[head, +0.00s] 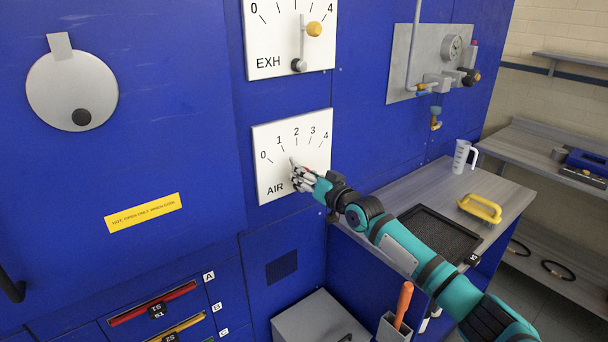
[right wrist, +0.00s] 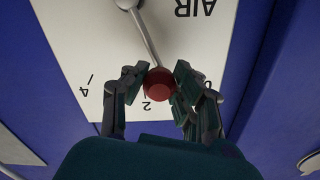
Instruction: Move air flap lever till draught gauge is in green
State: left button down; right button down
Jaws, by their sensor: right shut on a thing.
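The white AIR scale plate (head: 310,148), marked 0 to 4, is on the blue machine wall in the head view. My right gripper (head: 303,177) is at this plate and covers much of its lever. In the right wrist view, the air flap lever is a grey rod (right wrist: 144,38) with a red knob (right wrist: 159,83). The knob is between the fingers of my right gripper (right wrist: 158,78), which is shut on it, near the 2 mark. A small round gauge (head: 452,47) is on a grey panel at upper right; its reading and any green zone are too small to tell. My left gripper is not in view.
The EXH plate (head: 265,40) with an orange-knobbed lever (head: 314,29) is above. A round grey cover (head: 70,85) is at left. A bench at right bears a black tray (head: 430,240), a yellow-handled thing (head: 480,208) and a measuring jug (head: 461,158).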

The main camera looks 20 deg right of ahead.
jog(key=d+m+b, duration=0.1)
jog(key=m+b, duration=0.1)
jog(key=w+d+m+b, duration=0.1)
jog(key=m+b, duration=0.1)
jog(key=shift+d+r, duration=0.25)
jog(key=shift+d, duration=0.1)
jog(key=c, duration=0.9)
grip_release()
jog(key=shift+d, duration=0.1)
jog(key=shift+c, duration=0.2)
jog(key=v, duration=1.2)
